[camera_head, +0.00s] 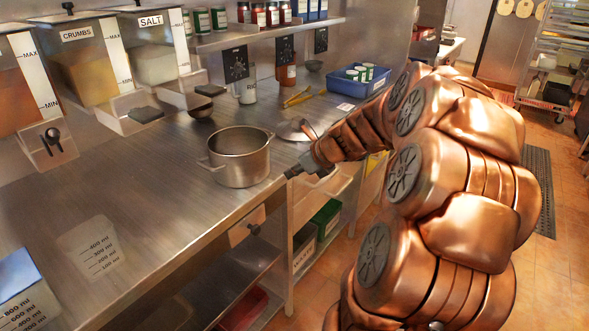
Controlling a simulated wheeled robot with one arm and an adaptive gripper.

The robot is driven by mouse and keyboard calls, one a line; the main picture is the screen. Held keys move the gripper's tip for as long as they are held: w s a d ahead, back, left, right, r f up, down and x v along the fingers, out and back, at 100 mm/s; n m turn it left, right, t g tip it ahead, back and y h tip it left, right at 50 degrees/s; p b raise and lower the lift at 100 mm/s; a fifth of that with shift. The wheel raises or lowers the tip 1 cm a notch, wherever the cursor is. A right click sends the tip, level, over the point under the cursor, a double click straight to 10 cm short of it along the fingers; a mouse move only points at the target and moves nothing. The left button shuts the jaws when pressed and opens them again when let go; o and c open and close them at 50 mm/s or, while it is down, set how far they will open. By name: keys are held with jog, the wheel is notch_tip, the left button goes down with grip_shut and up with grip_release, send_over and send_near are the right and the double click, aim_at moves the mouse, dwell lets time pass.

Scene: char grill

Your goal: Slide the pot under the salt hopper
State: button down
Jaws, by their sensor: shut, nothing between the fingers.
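The pot (240,160) is a silver metal pot with side handles, standing upright and open at the top near the front edge of the steel counter. The salt hopper (155,62) is a clear bin labelled SALT, partly filled with white, mounted on the back wall left of and behind the pot. A dark paddle (210,90) sticks out at its lower front. My gripper (292,173) is shut and empty, just right of the pot at its lower side. I cannot tell whether its tip touches the pot.
A small dark bowl (201,108) sits on the counter below the salt hopper. A round lid (293,130) lies right of the pot. The crumbs hopper (88,65) hangs further left. A measuring jug (92,248) stands front left. The counter between jug and pot is clear.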

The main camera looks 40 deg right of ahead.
aim_at(263, 178)
jog(key=x, duration=0.6)
jog(key=shift+w+a+f, duration=0.1)
jog(key=shift+a, duration=0.05)
jog(key=shift+w+a+p, duration=0.2)
jog(key=shift+w+p, duration=0.2)
jog(key=shift+w, duration=0.65)
jog(key=shift+w+a, duration=0.15)
jog(key=shift+w, duration=0.7)
